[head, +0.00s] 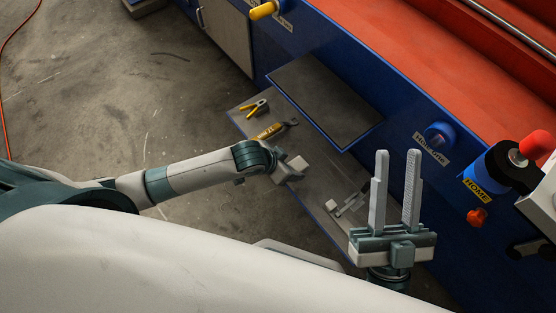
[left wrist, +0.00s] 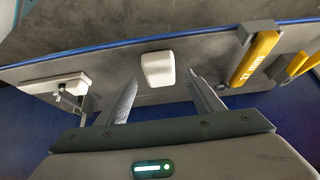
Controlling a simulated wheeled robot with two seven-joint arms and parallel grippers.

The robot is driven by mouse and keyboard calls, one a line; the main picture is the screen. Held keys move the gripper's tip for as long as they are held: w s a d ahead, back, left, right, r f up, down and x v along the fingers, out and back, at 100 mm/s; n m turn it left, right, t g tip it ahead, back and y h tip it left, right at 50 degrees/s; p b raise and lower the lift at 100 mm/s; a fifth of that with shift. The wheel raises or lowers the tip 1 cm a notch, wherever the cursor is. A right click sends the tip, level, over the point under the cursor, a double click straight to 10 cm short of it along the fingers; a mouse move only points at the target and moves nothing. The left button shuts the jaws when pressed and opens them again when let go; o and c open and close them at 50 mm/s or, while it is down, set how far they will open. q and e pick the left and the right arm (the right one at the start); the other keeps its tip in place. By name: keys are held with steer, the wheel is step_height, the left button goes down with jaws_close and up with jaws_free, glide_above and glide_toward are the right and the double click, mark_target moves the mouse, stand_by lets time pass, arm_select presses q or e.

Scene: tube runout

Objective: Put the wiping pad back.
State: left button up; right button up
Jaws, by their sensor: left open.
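The wiping pad, a small white block (left wrist: 158,68), lies on the grey lower shelf (left wrist: 110,52) in the left wrist view. It shows between and just beyond the tips of my left gripper (left wrist: 163,78). The fingers are apart and the jaws are empty; whether they touch the pad cannot be told. In the head view my left gripper (head: 287,171) is over the shelf (head: 313,190), its fingers mostly hidden. My right gripper (head: 396,153) points up at the lower right, open and empty.
A yellow-handled tool (head: 271,130) and yellow pliers (head: 256,107) lie on one side of the pad, a metal caliper-like tool (head: 348,203) on the other. A dark blue-edged panel (head: 325,95) juts out above the shelf. The blue machine with a red top (head: 400,45) stands behind.

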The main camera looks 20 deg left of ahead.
arm_select(q)
steer(key=p+v, duration=0.1)
steer(key=v, duration=0.2)
steer(key=shift+s+r, duration=0.15)
steer(key=shift+r, duration=0.2)
steer(key=shift+p+v, duration=0.75)
steer(key=shift+v, duration=1.85)
arm_select(e)
step_height(320, 180, down, 8)
steer(key=w+a+g+h, duration=0.1)
steer(key=w+g, duration=0.1)
steer(key=g, duration=0.3)
steer(key=shift+w+h, duration=0.3)
steer(key=shift+w, duration=0.1)
arm_select(q)
steer(key=shift+a, duration=0.1)
arm_select(e)
steer(key=shift+r, duration=0.1)
